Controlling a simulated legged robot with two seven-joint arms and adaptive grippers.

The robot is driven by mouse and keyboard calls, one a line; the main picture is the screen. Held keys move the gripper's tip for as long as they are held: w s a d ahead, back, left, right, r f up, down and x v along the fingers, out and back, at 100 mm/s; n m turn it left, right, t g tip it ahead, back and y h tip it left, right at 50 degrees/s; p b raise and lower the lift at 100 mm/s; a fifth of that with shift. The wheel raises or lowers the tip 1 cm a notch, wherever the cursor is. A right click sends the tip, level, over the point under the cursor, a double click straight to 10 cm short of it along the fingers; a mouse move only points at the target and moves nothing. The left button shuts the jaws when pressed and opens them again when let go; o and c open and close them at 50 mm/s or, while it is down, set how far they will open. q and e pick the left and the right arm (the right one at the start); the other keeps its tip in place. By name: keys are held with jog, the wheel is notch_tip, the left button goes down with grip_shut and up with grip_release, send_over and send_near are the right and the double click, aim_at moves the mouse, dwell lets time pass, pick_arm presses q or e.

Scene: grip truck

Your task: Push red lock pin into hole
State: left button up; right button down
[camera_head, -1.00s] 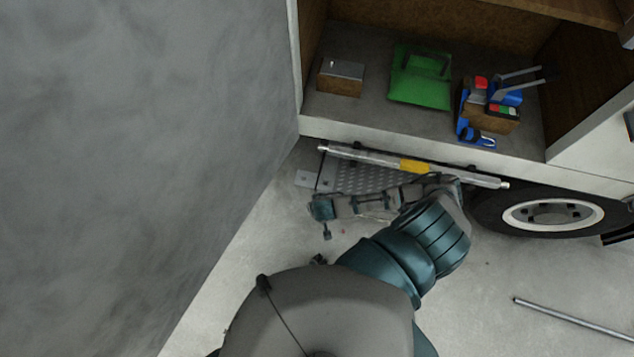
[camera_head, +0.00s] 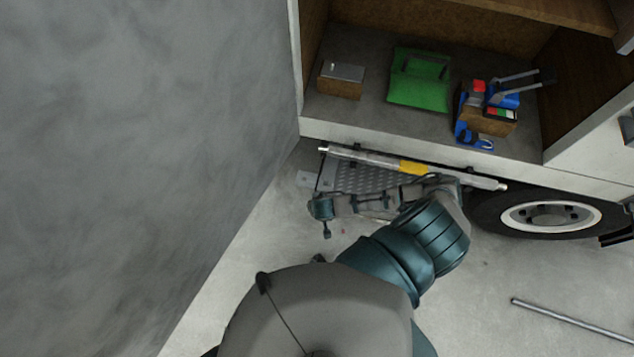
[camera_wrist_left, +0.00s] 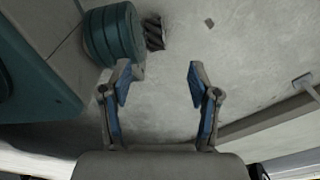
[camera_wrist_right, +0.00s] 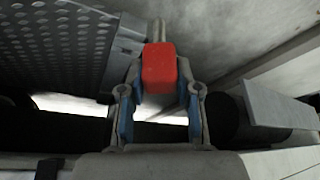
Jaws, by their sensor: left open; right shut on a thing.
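The red lock pin (camera_wrist_right: 160,66) shows in the right wrist view as a red block-shaped head with a metal rod beyond it. My right gripper (camera_wrist_right: 159,82) is shut on the red head, one finger on each side. The rod reaches up beside a grey metal bracket (camera_wrist_right: 124,48) at the edge of a tread plate (camera_wrist_right: 60,40). The hole is not clearly seen, and I cannot tell whether the rod is in it. My left gripper (camera_wrist_left: 159,76) is open and empty above the concrete floor in the left wrist view.
The truck's open compartment (camera_head: 365,130) holds a wooden block (camera_head: 340,86), a green case (camera_head: 420,80) and blue tools (camera_head: 467,132). A silver-yellow bar (camera_head: 413,168) runs below it, left of a wheel (camera_head: 551,216). A metal rod (camera_head: 570,318) lies on the floor at right.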

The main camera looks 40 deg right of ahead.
pick_arm(q)
jog(key=shift+s+a+f+p, duration=0.1)
jog(key=shift+s+f+p, duration=0.05)
jog(key=shift+s+p, duration=0.2)
pick_arm(e)
jog(key=shift+r, duration=0.25)
pick_arm(q)
jog(key=shift+s+f, duration=0.1)
jog(key=shift+s, duration=0.15)
pick_arm(e)
jog(key=shift+r, duration=0.15)
pick_arm(q)
jog(key=shift+s+a+f, duration=0.15)
jog(key=shift+s+f, duration=0.05)
jog(key=shift+s, duration=0.8)
pick_arm(e)
jog(key=shift+r, duration=0.1)
pick_arm(q)
jog(key=shift+w, duration=0.2)
